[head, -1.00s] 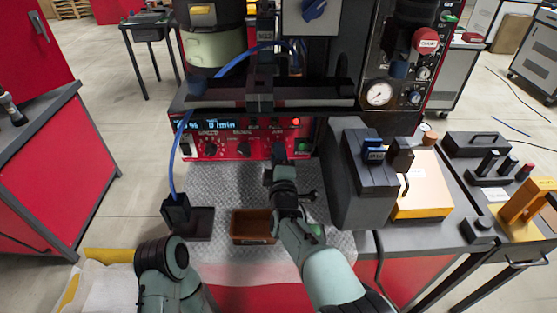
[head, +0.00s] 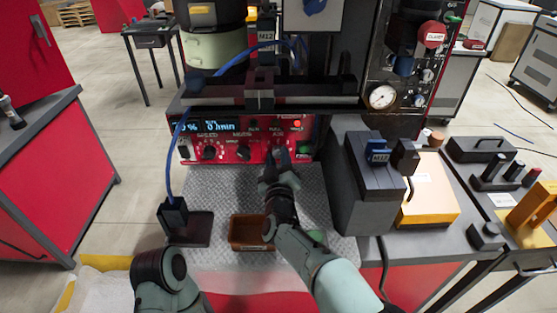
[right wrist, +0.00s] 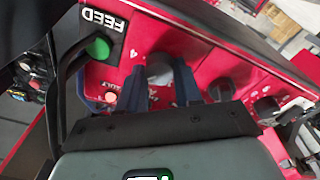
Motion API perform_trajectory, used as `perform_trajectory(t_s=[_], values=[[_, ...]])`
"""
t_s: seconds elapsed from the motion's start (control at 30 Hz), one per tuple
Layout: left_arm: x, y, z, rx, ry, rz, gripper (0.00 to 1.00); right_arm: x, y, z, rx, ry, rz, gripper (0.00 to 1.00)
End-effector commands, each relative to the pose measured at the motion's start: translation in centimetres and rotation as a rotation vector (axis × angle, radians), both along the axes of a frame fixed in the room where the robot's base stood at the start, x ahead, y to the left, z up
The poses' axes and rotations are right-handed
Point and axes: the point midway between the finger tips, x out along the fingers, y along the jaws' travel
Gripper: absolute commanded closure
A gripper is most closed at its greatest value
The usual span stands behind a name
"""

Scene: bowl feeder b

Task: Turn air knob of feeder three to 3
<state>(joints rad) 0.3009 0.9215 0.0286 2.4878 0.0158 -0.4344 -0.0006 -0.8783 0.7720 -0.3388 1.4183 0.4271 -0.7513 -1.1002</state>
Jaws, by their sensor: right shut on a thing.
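The feeder's red control panel (head: 225,153) is at the middle of the head view, with a lit display. Two dark knobs, a left one (head: 208,152) and a middle one (head: 243,154), are free. My right gripper (head: 278,157) is at the third knob, furthest right in the row. In the right wrist view the dark grey knob (right wrist: 160,70) sits between the blue fingers of my right gripper (right wrist: 158,85), which is shut on it. Its pointer and scale are hidden or too small to read. My left arm shows at the lower left; its gripper is out of frame.
A green FEED button (right wrist: 98,47) is close beside the gripper. A brown bin (head: 250,232) stands on the metal plate below the panel. A dark grey housing (head: 365,180) stands to the right of my arm. A blue hose (head: 173,160) hangs at the left.

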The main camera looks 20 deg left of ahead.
Motion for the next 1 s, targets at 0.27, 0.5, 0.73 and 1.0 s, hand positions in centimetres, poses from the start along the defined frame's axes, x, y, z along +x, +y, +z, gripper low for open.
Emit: perform_trajectory(t_s=[0.27,0.5,0.73,1.0], values=[[0.04,-0.01,-0.09,0.000,-0.002,0.001,0.57,0.01,-0.04,-0.01,0.046,0.013,-0.001,0.96],[0.05,0.00,-0.09,0.001,-0.002,0.001,0.57,0.01,-0.03,-0.01,0.049,0.014,-0.001,0.96],[0.05,0.01,-0.09,0.001,-0.002,0.001,0.57,0.01,-0.02,-0.02,0.048,0.014,-0.001,0.40],[0.05,0.01,-0.10,0.000,-0.001,0.000,0.57,-0.02,-0.01,-0.01,0.048,0.014,0.000,0.40]])
